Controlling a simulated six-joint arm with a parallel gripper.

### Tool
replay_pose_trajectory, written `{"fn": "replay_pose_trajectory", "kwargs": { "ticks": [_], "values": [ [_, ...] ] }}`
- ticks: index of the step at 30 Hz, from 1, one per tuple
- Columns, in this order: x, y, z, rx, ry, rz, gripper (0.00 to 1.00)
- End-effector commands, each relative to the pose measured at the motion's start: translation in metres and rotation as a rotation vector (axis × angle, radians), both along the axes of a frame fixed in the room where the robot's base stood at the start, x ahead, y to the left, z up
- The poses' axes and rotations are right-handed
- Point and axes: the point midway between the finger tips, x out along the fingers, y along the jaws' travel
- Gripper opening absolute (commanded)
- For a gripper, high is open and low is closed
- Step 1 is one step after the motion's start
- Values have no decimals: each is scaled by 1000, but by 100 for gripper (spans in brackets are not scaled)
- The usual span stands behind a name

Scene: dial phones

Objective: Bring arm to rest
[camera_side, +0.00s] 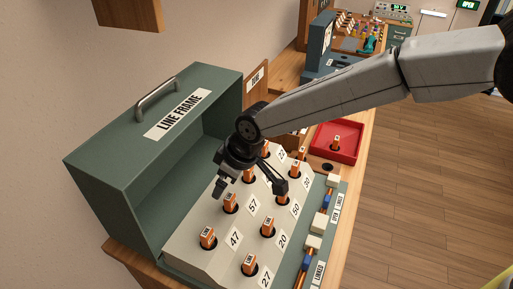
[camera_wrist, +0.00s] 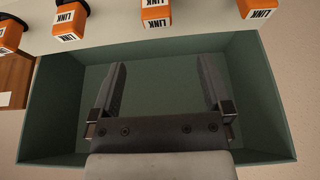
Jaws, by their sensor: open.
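My gripper (camera_side: 250,188) is open and empty, its two black fingers spread apart above the sloped white panel (camera_side: 196,252) of the line frame. In the wrist view my gripper (camera_wrist: 161,80) shows both fingers apart with nothing between them, over the green inside of the case. My grey arm reaches in from the upper right. Several orange plugs marked LINK, such as this orange plug (camera_side: 207,238), stand in holes in the panel. An orange plug (camera_wrist: 69,22) also shows along the top of the wrist view. The arm hides part of the panel's far end.
The green line frame case (camera_side: 110,150) with a handle rises left of my gripper. A red tray (camera_side: 350,152) holding an orange plug is at the right. White and blue pieces (camera_side: 314,242) line the panel's right edge. More equipment stands on the far bench. Open floor lies right.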

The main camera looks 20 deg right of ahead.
Motion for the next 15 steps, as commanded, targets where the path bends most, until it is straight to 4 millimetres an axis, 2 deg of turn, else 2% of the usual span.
{"fn": "replay_pose_trajectory", "kwargs": {
  "ticks": [8,15],
  "values": [
    [0,0,3,1,-1,0,100],
    [0,0,17,1,-1,0,100]
  ]
}}
